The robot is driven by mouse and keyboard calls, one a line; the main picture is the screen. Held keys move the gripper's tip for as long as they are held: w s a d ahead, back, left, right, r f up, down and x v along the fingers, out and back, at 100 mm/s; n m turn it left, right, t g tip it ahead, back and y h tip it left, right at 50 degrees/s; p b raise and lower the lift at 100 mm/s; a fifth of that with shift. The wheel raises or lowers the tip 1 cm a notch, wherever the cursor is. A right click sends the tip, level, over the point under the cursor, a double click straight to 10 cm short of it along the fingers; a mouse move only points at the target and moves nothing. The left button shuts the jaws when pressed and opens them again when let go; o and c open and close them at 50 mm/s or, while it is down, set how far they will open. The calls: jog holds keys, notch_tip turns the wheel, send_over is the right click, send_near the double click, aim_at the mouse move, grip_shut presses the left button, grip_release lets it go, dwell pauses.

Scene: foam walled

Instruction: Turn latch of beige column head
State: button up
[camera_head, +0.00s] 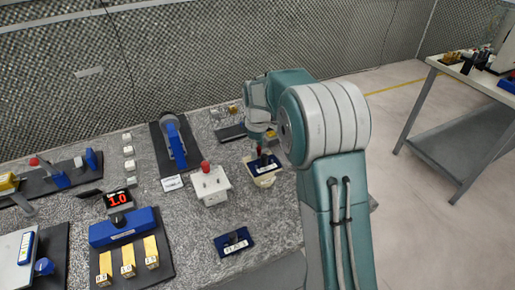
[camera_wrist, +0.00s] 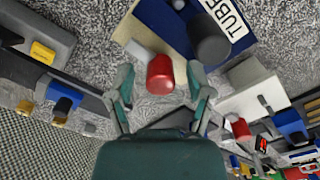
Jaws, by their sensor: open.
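The beige column head (camera_head: 264,181) stands on the speckled bench just below my wrist, with a dark blue labelled plate and a dark knob on top. In the wrist view its beige edge (camera_wrist: 127,28) shows beside the blue plate (camera_wrist: 181,30), which reads "TUBE", and the dark round knob (camera_wrist: 210,42). A pale lever with a red cylindrical end (camera_wrist: 160,75), seemingly the latch, points toward my gripper. My gripper (camera_wrist: 161,84) is open, with one finger on each side of the red end. I cannot tell whether either finger touches it.
A white box with a red knob (camera_head: 210,186) stands close on the left. A small blue labelled plate (camera_head: 233,243) lies nearer. A blue lever device (camera_head: 173,143) and a blue block with yellow pieces (camera_head: 124,226) lie further left. A mesh wall (camera_head: 200,50) stands behind.

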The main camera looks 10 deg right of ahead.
grip_shut()
jog(key=shift+s+f, duration=0.1)
jog(key=shift+m, duration=0.4)
jog(key=m, duration=0.2)
jog(key=shift+s+f+m, duration=0.1)
jog(key=shift+m, duration=0.3)
jog(key=m, duration=0.5)
jog(key=shift+m, duration=0.3)
jog(key=m, duration=0.4)
jog(key=shift+m, duration=2.3)
